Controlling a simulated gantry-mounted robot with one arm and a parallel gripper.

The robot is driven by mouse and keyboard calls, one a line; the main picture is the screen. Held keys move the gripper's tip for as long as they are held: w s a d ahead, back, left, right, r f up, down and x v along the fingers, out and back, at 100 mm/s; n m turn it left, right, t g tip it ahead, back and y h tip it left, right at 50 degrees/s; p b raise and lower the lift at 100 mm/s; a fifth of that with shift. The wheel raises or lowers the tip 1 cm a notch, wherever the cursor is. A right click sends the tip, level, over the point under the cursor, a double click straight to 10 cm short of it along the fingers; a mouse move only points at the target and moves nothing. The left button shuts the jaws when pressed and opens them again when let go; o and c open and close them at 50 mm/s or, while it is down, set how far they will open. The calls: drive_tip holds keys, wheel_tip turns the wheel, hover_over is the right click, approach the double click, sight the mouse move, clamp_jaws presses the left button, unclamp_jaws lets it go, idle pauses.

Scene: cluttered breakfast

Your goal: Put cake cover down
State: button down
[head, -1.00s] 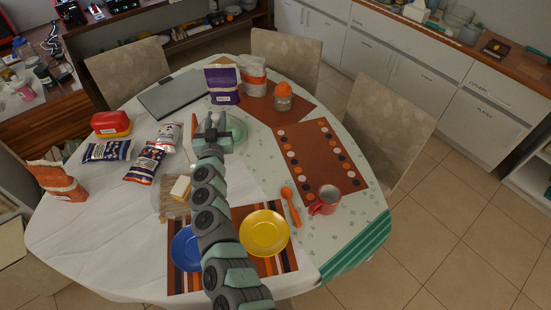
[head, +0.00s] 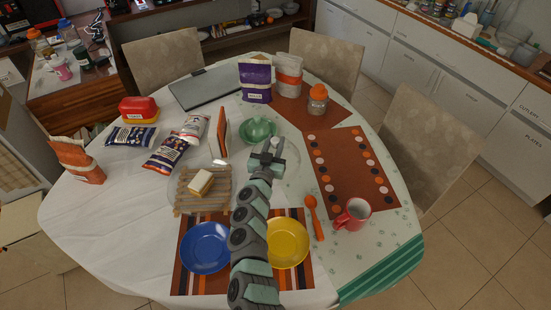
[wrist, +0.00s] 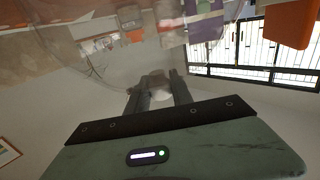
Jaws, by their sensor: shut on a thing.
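My gripper (head: 268,154) is shut on the pale knob of the clear cake cover. The wrist view shows the knob (wrist: 160,77) between the fingertips (wrist: 157,88), with the see-through dome (wrist: 88,62) spreading beyond them. In the head view the cover (head: 290,166) is only a faint outline around and below the gripper, right of the wooden board (head: 182,206). I cannot tell whether its rim touches the table (head: 130,235).
A green dish (head: 258,131) stands just behind my gripper. Butter (head: 200,183) lies on the board to the left. Blue (head: 206,248) and yellow (head: 288,243) plates are in front.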

wheel_tip(320, 180, down, 5)
drive_tip(key=shift+b, duration=1.05)
drive_tip(key=c, duration=1.1)
unclamp_jaws()
drive_tip(key=shift+f, duration=0.1)
